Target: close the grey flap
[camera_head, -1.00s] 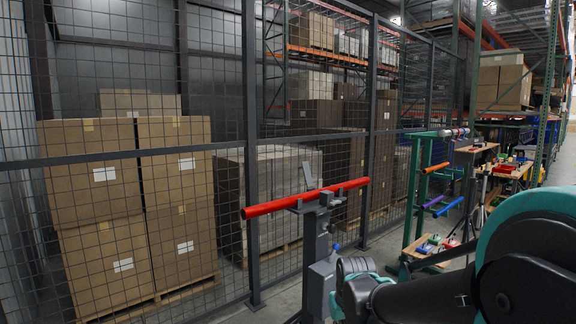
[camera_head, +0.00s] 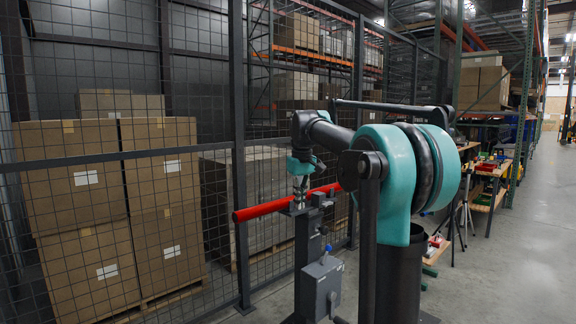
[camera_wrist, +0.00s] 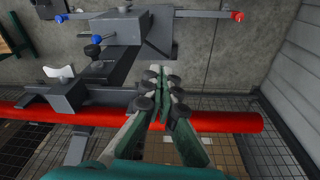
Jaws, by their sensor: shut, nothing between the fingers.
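A red tube (camera_head: 262,208) lies across the top of a dark grey stand (camera_head: 309,250). It also shows in the wrist view (camera_wrist: 222,122). My gripper (camera_head: 298,203) is over the stand's top, close to the tube. In the wrist view my gripper (camera_wrist: 160,78) has its fingers together and empty, over grey clamp parts (camera_wrist: 112,97) beside the tube. I cannot pick out the grey flap for certain now. My gripper covers the place where a light grey plate stood up earlier. I cannot tell whether the fingers touch the flap.
A grey box (camera_head: 322,287) is fixed to the stand's side. A mesh fence (camera_head: 240,150) runs close behind, with stacked cartons (camera_head: 72,170) beyond. A workbench (camera_head: 490,172) stands to the right. The floor (camera_head: 515,265) at right is clear.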

